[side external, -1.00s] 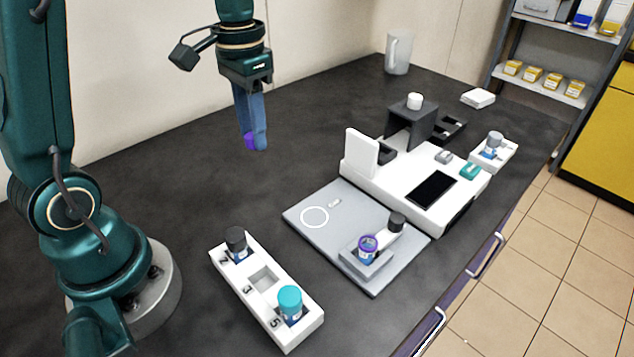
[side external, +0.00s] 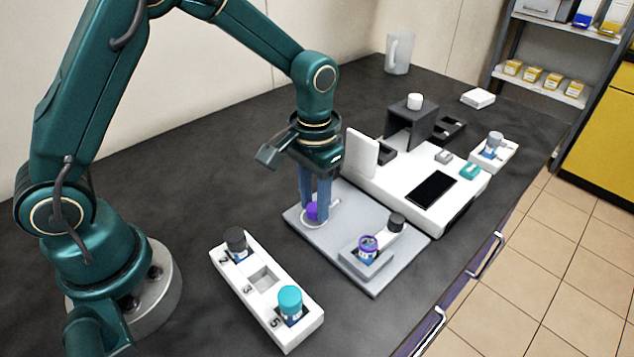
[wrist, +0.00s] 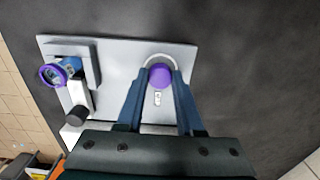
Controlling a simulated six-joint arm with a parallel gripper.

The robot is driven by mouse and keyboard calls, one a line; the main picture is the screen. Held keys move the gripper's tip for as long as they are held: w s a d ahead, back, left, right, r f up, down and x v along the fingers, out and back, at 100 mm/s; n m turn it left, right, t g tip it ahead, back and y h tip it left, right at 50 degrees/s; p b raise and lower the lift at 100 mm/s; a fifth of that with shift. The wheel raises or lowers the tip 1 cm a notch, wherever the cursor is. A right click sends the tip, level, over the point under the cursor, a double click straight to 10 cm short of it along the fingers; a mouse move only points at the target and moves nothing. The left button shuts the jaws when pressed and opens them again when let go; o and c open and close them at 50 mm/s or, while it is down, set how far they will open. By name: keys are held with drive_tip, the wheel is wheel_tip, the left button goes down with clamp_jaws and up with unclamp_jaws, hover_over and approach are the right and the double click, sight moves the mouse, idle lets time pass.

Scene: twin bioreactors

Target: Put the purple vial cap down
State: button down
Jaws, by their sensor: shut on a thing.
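The purple vial cap (side external: 312,211) is between the fingertips of my gripper (side external: 316,214), low over the white ring marked on the grey plate (side external: 345,258). In the wrist view the cap (wrist: 160,76) sits between the two blue fingers of my gripper (wrist: 160,84), with the ring arcing around it. My gripper is shut on the cap. I cannot tell whether the cap touches the plate. An open vial with a purple rim (side external: 367,246) stands in the holder on the plate; it also shows in the wrist view (wrist: 54,75).
A white rack (side external: 262,301) at the front holds a dark-capped vial (side external: 237,242) and a teal-capped vial (side external: 290,303). A white device (side external: 425,188) lies behind the plate.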

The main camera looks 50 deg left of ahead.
sight(315, 207)
drive_tip(key=shift+f, duration=0.35)
drive_tip(key=c, duration=0.5)
unclamp_jaws()
drive_tip(key=shift+c, duration=0.2)
drive_tip(key=shift+r, duration=0.1)
wheel_tip(315, 207, up, 12)
drive_tip(key=s+a+r+t, duration=0.2)
drive_tip(key=s+t, duration=0.3)
drive_tip(key=s, duration=0.8)
drive_tip(key=shift+s+a+t, duration=0.3)
drive_tip(key=shift+s+a, duration=0.05)
drive_tip(key=shift+a, duration=0.25)
